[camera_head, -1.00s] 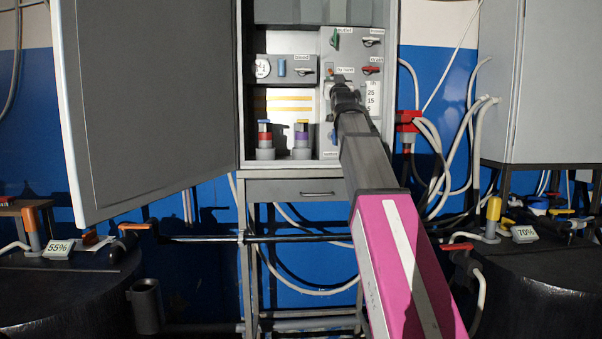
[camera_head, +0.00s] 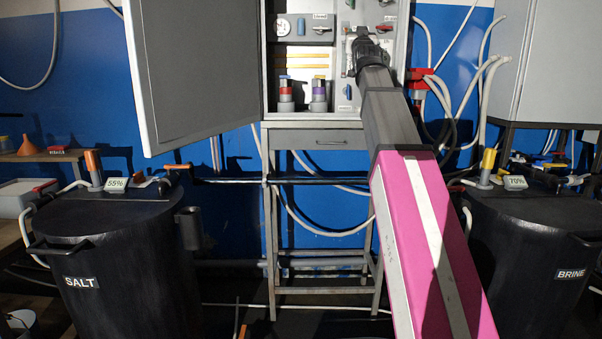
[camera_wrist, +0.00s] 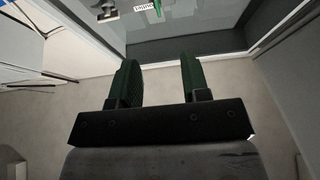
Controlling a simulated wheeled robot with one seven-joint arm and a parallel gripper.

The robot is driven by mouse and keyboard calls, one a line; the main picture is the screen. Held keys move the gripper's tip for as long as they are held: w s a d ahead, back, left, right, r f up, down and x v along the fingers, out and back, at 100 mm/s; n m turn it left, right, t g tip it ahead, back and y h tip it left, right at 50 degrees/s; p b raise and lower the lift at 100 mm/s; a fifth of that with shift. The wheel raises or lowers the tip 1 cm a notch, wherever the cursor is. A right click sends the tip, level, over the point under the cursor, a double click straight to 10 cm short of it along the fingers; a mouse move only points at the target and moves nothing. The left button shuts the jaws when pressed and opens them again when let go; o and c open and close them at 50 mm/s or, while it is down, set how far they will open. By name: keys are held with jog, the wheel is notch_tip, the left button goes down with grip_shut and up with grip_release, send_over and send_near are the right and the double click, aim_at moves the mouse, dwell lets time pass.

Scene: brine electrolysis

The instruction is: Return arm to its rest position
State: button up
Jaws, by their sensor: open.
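My arm, with its pink and grey links, stretches up from the lower right of the head view toward the open control cabinet. My gripper (camera_head: 366,38) is at the cabinet's right-hand switch panel (camera_head: 347,93), and its fingers are hard to make out there. In the wrist view my gripper (camera_wrist: 160,80) shows two dark green fingers set apart with nothing between them. A green switch handle (camera_wrist: 157,8) and a white label show at the top of the wrist view, beyond the fingers.
The cabinet's grey door (camera_head: 194,70) hangs open on the left. A metal stand (camera_head: 325,165) is under the cabinet. Black barrels marked SALT (camera_head: 120,245) and BRINE (camera_head: 525,245) stand left and right. White cables (camera_head: 495,75) hang right of the cabinet.

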notch_tip(320, 180, down, 49)
jog(key=g, duration=1.1)
jog(key=s+f+g, duration=0.3)
jog(key=s+f, duration=0.3)
jog(key=f, duration=0.5)
jog(key=s+f+g, duration=0.4)
jog(key=s+f, duration=0.2)
jog(key=f, duration=0.6)
jog(key=s+f+g, duration=0.5)
jog(key=s+f, duration=0.9)
jog(key=s, duration=0.2)
jog(key=shift+g, duration=0.3)
